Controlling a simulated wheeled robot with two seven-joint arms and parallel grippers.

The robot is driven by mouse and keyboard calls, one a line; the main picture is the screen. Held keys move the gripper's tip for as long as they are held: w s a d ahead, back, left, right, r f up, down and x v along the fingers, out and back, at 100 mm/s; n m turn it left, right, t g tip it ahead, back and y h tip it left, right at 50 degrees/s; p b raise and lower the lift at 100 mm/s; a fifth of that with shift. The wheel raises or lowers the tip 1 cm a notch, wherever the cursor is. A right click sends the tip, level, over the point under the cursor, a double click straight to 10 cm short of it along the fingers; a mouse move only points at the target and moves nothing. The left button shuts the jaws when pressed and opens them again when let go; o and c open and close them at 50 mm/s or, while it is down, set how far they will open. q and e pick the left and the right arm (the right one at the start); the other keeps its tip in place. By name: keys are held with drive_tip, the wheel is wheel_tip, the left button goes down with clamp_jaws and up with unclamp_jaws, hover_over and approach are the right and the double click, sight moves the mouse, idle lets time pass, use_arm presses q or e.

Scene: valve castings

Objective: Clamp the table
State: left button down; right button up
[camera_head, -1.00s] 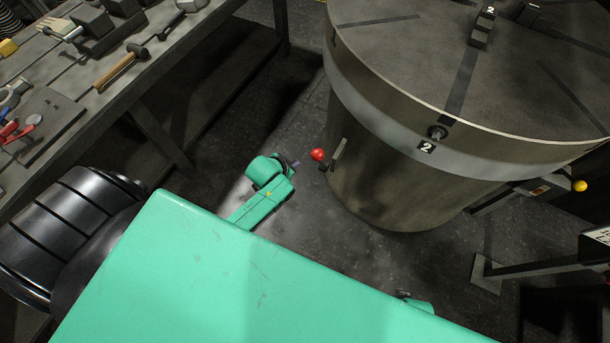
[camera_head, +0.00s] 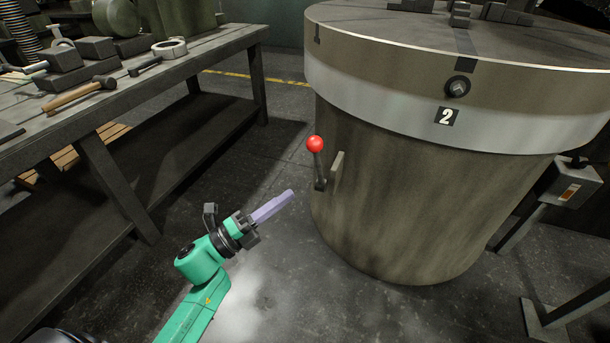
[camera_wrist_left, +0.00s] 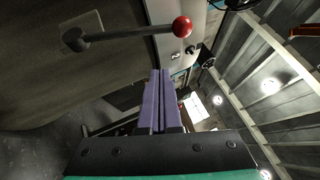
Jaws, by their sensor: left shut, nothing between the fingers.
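The round table (camera_head: 430,190) is a big drum with a dark flat top and a pale band marked 2. A clamp lever with a red ball knob (camera_head: 315,144) stands upright at the drum's left side, beside a small upright plate (camera_head: 336,172). My left gripper (camera_head: 290,193) is shut and empty, with purple fingers pointing right toward the drum, below and left of the lever. In the left wrist view, the lever (camera_wrist_left: 130,33) and its red knob lie beyond and above the shut fingertips (camera_wrist_left: 160,73), apart from them. My right gripper is not in view.
A workbench (camera_head: 200,62) with a hammer (camera_head: 80,94) and other tools stands at the left. A grey control box (camera_head: 573,186) on a stand is at the right. Open floor (camera_head: 290,260) lies between bench and drum.

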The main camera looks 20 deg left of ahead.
sight(319, 168)
use_arm(q)
drive_tip(key=w+d+r, duration=0.3)
drive_tip(key=w, duration=0.5)
drive_tip(key=shift+b, duration=0.3)
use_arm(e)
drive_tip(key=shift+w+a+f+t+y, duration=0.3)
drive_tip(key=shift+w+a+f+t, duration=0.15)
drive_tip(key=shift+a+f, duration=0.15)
